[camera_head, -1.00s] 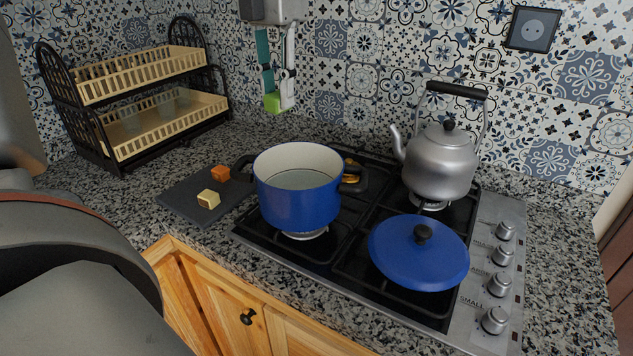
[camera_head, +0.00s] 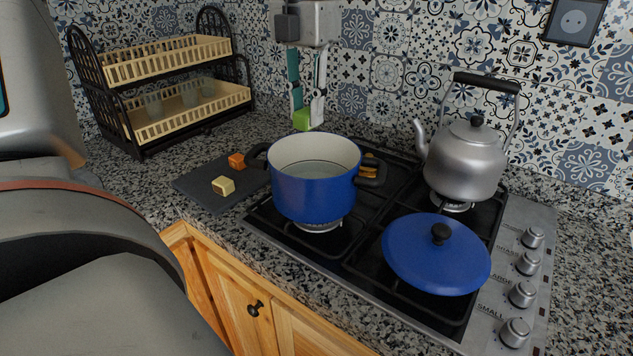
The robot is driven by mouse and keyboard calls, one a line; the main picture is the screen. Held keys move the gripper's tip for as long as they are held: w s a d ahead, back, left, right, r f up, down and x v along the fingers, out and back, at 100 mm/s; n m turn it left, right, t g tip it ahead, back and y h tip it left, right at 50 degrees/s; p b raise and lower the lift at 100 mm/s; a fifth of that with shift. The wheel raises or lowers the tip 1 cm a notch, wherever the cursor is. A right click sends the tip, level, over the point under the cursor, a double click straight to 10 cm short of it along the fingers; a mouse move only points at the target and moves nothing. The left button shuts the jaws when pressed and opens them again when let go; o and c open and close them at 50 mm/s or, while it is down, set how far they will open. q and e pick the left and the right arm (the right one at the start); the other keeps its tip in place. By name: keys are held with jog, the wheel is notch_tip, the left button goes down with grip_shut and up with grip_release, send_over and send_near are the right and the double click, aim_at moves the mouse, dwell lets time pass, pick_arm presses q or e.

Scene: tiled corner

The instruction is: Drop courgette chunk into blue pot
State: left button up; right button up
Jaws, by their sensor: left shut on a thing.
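The blue pot (camera_head: 310,193) stands without its lid on the left part of the hob, its pale inside showing liquid. My left gripper (camera_head: 306,112) points down from the top of the picture. Its teal and white fingers are shut on the green courgette chunk (camera_head: 301,120). The chunk shows just above the pot's far rim in the picture; how far it is behind or over the pot I cannot tell. My right gripper is not in view.
The blue lid (camera_head: 437,266) lies on the hob's front right. A steel kettle (camera_head: 465,162) stands behind it. A dark board (camera_head: 196,184) with an orange chunk (camera_head: 237,160) and a pale yellow chunk (camera_head: 223,186) lies left of the pot. A two-tier rack (camera_head: 172,116) stands behind.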

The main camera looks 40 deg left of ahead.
pick_arm(q)
jog(key=o, duration=1.1)
jog(key=shift+f, duration=0.1)
notch_tip(320, 180, up, 12)
jog(key=shift+r, duration=0.1)
dwell(0.3)
